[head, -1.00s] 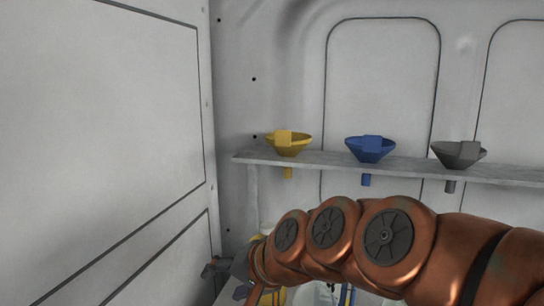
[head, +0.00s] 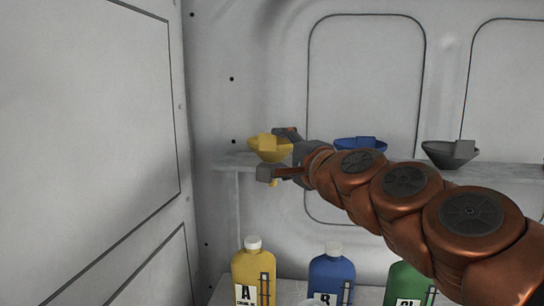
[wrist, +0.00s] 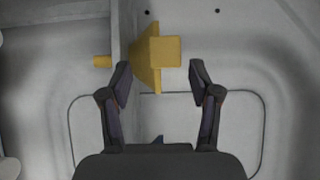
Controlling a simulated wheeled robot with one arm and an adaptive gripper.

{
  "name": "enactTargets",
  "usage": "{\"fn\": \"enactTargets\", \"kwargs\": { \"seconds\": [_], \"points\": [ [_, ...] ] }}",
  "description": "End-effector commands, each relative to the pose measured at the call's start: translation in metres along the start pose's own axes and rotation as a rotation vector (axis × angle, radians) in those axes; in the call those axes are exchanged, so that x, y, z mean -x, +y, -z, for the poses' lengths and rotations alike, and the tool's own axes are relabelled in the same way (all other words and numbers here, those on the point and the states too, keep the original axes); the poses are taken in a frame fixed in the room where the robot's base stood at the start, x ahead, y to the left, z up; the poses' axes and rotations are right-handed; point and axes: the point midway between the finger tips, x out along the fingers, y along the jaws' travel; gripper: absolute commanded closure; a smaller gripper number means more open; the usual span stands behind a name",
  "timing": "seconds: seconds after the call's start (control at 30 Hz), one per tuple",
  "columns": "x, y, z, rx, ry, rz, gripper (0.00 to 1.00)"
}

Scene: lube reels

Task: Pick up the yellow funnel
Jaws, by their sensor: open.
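The yellow funnel (head: 268,149) sits in the shelf (head: 230,161) at its left end, with its spout below the shelf. My gripper (head: 274,152) is at the funnel's right side in the head view, with one finger behind it and one in front, lower down. In the wrist view, the yellow funnel (wrist: 148,57) lies just ahead of the fingertips. Its square tab (wrist: 165,52) lies ahead of the gap between the fingers of my gripper (wrist: 170,78). The gripper is open and empty. I cannot tell whether a finger touches the funnel.
A blue funnel (head: 360,144), partly hidden by my arm, and a grey funnel (head: 451,153) sit farther right on the shelf. Yellow (head: 254,275), blue (head: 331,275) and green (head: 404,284) bottles stand below. A wall (head: 90,150) is at the left.

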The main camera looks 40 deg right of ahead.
Motion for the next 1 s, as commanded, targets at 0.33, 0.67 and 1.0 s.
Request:
{"fn": "enactTargets", "kwargs": {
  "seconds": [0.33,0.67,1.0],
  "points": [
    [-0.035,-0.002,0.005,-0.002,-0.001,-0.005,0.38],
    [-0.054,0.000,0.006,0.002,0.004,-0.002,0.38],
    [-0.054,0.001,0.006,0.001,0.004,-0.002,0.52]
  ]
}}
